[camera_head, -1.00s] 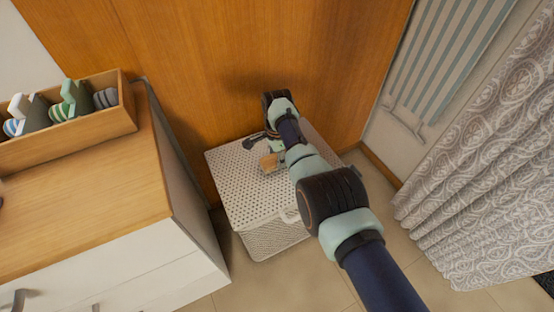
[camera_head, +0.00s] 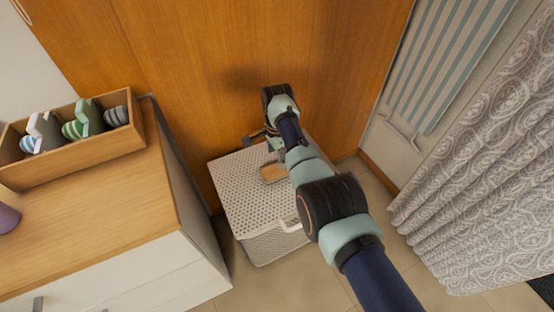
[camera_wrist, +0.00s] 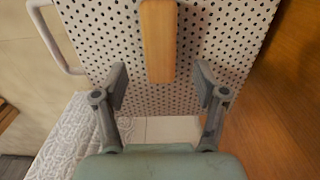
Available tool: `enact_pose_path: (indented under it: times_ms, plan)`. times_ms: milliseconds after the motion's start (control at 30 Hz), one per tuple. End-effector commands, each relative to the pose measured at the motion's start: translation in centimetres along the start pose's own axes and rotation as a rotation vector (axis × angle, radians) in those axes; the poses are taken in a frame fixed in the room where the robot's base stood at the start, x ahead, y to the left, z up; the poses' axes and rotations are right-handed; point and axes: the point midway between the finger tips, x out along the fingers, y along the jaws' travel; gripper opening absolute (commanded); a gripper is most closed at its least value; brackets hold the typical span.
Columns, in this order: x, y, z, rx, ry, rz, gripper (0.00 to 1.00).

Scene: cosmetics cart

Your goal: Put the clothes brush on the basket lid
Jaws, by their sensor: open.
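The clothes brush (camera_wrist: 158,42), a light wooden block, lies flat on the white perforated basket lid (camera_wrist: 100,30). In the head view the brush (camera_head: 273,173) is on the lid (camera_head: 240,185), just left of my arm. My gripper (camera_wrist: 160,87) is open, with one grey finger on each side of the brush's near end. The fingers stand apart from the brush and nothing is between them except that end. In the head view the gripper is mostly hidden by my arm.
A wooden panel (camera_head: 190,70) is behind the basket. A patterned curtain (camera_head: 480,170) hangs at the right. Some tiled floor is bare in front.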

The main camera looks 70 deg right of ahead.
Motion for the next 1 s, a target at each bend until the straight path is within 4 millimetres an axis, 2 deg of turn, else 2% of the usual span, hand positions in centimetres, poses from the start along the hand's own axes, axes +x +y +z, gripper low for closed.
enact_pose_path:
  times_ms: [33, 100, 267, 1000]
  plan:
    - [-1.9, -0.1, 0.0, 0.000, 0.000, -0.002, 0.71]
    - [-3.3, 0.0, 0.0, 0.000, 0.000, -0.002, 0.71]
    - [-5.0, 0.0, 0.0, 0.000, 0.000, -0.001, 0.71]
    - [-5.1, 0.0, 0.0, 0.000, 0.000, 0.000, 0.71]
